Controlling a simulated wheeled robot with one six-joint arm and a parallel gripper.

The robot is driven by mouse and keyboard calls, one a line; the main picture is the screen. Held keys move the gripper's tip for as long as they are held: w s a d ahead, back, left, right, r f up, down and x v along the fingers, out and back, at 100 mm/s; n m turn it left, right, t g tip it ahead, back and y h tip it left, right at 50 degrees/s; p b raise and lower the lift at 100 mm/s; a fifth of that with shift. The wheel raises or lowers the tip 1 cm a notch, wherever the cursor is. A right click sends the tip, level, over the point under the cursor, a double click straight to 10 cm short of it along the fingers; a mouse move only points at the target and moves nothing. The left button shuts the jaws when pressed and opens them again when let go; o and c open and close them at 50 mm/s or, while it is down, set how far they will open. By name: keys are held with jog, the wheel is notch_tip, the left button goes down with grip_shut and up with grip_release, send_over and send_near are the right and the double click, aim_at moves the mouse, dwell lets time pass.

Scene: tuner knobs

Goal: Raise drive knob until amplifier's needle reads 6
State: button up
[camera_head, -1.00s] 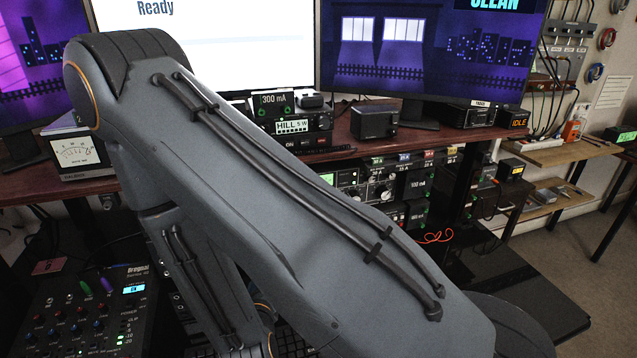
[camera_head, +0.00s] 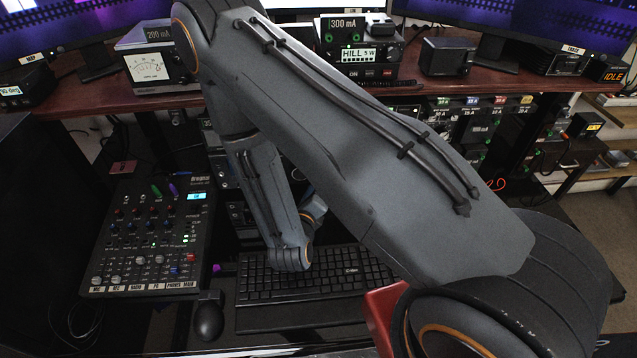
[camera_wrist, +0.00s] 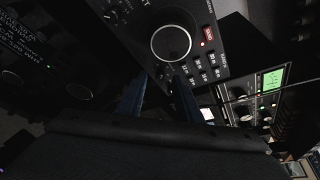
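My gripper (camera_wrist: 162,78) shows in the wrist view as two dark blue fingers, apart, with nothing seen held between them. Their tips are near a black panel with a large round knob (camera_wrist: 172,43) that has a pale rim. I cannot read a label that marks it as the drive knob, nor tell whether the fingers touch the panel. In the head view a box with a white needle meter (camera_head: 147,67) stands on the red-brown shelf at left. The needle and scale are too small to read. My arm hides the gripper in the head view.
The panel has a red button (camera_wrist: 208,33) and several small keys. A device with a green screen (camera_wrist: 272,79) is at right. In the head view a mixer (camera_head: 150,235), a keyboard (camera_head: 345,282) and a mouse (camera_head: 209,317) lie below the shelf (camera_head: 75,98).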

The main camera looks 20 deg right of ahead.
jog(key=shift+w+d+f, duration=0.15)
jog(key=shift+w+d, duration=0.2)
jog(key=shift+w, duration=0.15)
grip_shut()
jog(key=shift+d+m+y, duration=0.2)
jog(key=shift+m+y, duration=0.9)
jog(key=shift+m, duration=0.6)
grip_release()
jog(key=shift+r, duration=0.2)
jog(key=shift+s, duration=0.15)
jog(key=shift+b+v, duration=1.05)
jog(key=shift+v, duration=2.75)
